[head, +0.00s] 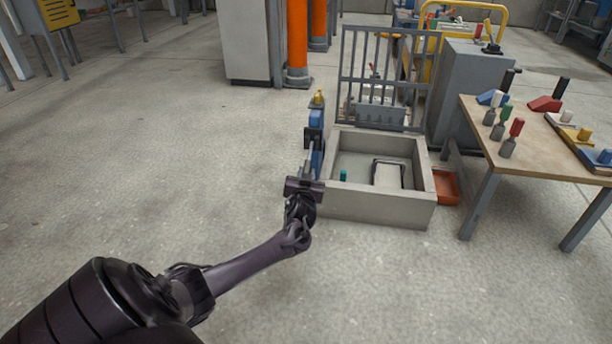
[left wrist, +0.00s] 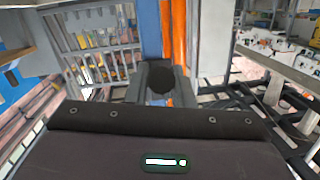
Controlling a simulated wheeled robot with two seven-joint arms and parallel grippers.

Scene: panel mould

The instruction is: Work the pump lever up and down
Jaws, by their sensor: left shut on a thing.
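The blue pump (head: 316,119) stands upright at the left side of a grey mould box (head: 385,212) in the head view. Its blue body (left wrist: 151,32) also shows in the left wrist view. My left gripper (head: 309,168) reaches in from the lower left and is shut on the pump lever at the front of the pump. In the left wrist view a dark round lever end (left wrist: 160,79) sits between the grey fingers. Most of the lever is hidden by the gripper. My right gripper is not in view.
A grey barred gate (head: 384,62) stands upright behind the mould box. A wooden table (head: 544,143) with coloured-handled tools stands at the right. An orange bin (head: 446,187) is beside the box. Orange columns (head: 298,38) stand behind. The floor at the left is clear.

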